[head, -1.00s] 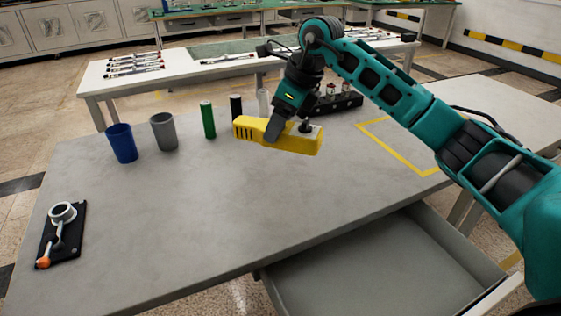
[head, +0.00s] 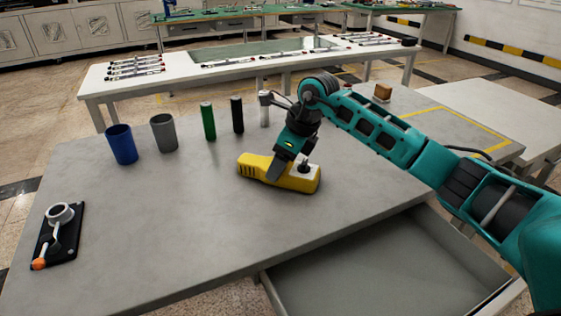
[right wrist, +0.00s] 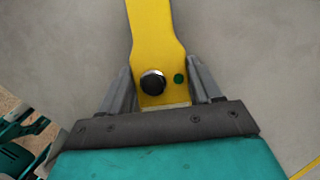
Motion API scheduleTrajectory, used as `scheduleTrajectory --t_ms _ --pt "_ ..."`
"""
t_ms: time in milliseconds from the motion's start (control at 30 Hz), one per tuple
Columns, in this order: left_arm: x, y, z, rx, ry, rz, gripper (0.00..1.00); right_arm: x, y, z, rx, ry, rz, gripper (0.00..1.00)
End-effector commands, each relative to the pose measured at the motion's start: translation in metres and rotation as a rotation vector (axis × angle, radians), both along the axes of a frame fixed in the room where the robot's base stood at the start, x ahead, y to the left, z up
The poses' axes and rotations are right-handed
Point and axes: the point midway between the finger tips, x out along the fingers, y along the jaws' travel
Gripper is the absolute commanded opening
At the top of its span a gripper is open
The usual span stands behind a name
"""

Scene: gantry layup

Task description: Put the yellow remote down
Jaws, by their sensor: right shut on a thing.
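The yellow remote (head: 255,168) lies level, low over the middle of the grey table (head: 180,215) in the head view. I cannot tell whether its underside touches the table. My right gripper (head: 278,173) comes down from above and is shut across the remote's body, with a finger on each side. In the right wrist view the remote (right wrist: 153,45) runs up between the fingers (right wrist: 160,82), with a black knob and a green dot on its face. My left gripper is out of view.
Behind the remote stand a blue cup (head: 122,145), a grey cup (head: 164,133), a green cylinder (head: 208,121) and a black cylinder (head: 237,115). A black plate with a lever (head: 58,235) lies at the left. An open drawer (head: 375,270) juts out in front. Table around the remote is clear.

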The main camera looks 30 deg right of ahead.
Motion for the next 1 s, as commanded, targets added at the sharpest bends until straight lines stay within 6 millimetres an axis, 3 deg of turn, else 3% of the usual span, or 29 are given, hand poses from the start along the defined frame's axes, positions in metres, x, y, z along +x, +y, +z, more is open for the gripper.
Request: scheduleTrajectory --t_ms 33,67,300,667,1000 --pt "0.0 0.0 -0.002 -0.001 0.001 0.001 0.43 0.0 0.0 -0.001 0.001 -0.002 0.0 0.21" --pt "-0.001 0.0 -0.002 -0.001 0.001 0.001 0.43 0.0 0.0 -0.003 0.0 0.0 0.0 0.65" --pt "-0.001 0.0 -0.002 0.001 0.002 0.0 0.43 0.0 0.0 -0.002 -0.001 0.001 0.0 0.88" --pt "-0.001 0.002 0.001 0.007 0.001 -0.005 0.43 -0.001 -0.002 0.006 -0.001 -0.001 0.0 0.89" --pt "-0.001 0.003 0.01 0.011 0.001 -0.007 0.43 -0.02 -0.019 0.069 -0.002 -0.004 -0.001 0.89"
